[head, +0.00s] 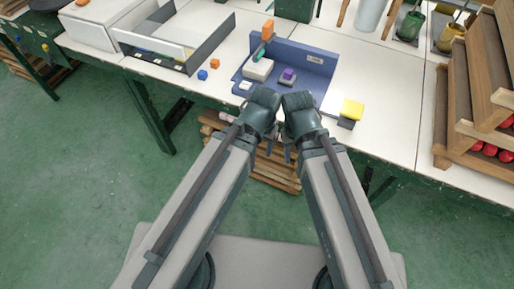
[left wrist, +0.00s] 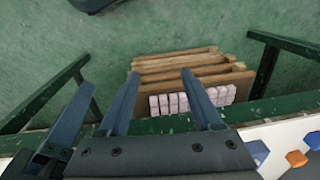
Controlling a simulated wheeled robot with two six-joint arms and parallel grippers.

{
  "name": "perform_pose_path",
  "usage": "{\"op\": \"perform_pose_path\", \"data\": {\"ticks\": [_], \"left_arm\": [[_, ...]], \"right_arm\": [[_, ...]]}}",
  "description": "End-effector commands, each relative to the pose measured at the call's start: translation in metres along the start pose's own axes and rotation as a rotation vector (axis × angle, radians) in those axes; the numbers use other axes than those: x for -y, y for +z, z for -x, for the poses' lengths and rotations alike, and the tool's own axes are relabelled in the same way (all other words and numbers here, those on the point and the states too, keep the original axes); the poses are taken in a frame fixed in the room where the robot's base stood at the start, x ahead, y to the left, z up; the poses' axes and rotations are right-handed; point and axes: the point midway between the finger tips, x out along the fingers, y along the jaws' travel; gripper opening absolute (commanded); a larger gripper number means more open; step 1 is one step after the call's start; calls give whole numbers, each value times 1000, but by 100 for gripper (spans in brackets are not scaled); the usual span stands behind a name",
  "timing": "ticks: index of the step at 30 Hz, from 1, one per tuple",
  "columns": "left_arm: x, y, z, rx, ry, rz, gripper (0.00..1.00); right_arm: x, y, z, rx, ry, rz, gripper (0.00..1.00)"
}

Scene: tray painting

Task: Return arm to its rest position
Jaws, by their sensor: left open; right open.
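My left gripper (head: 268,142) hangs past the table's front edge, with its fingers pointing down and small in the head view. In the left wrist view my left gripper (left wrist: 160,78) has its two fingers apart, with nothing between them. My right gripper (head: 288,150) hangs close beside it, open; its fingers are partly hidden by my arm. Both arms are bent inward, wrists nearly touching. No object is held.
The white table (head: 390,135) carries a blue tray (head: 318,62) with blocks, a yellow block (head: 352,108), and a grey-walled box (head: 205,45). A wooden rack (head: 470,110) stands right. Wooden pallets (left wrist: 185,68) lie below the grippers on the green floor.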

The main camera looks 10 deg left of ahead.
Motion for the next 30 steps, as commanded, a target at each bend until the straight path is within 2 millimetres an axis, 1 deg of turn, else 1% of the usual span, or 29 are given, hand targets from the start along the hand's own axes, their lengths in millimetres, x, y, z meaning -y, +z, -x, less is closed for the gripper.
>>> {"op": "perform_pose_path", "data": {"ticks": [1, 3, 5, 13, 17, 20, 23, 27, 30], "left_arm": [[0, 8, 0, 36, -8, 1, 66], [1, 15, 1, 69, -15, 3, 66], [1, 18, 1, 83, -18, 5, 66], [1, 18, 2, 85, -17, 5, 66], [2, 18, 11, 84, -17, 5, 66], [3, 18, 28, 83, -17, 5, 66], [5, 17, 52, 83, -17, 5, 66], [8, 16, 89, 83, -17, 5, 66], [9, 16, 109, 83, -17, 5, 66]], "right_arm": [[0, 0, 0, 0, 0, 0, 50], [0, 0, 0, 0, 0, 0, 50], [0, 0, 0, 0, 0, 0, 50], [0, 0, 0, 0, 0, 0, 50], [-1, 1, 10, 0, 0, 0, 50], [-2, 2, 27, 0, 0, 0, 50], [-5, 3, 50, 0, 0, 0, 50], [-8, 5, 88, 0, 0, -1, 50], [-10, 6, 108, 0, 0, -1, 50]]}}
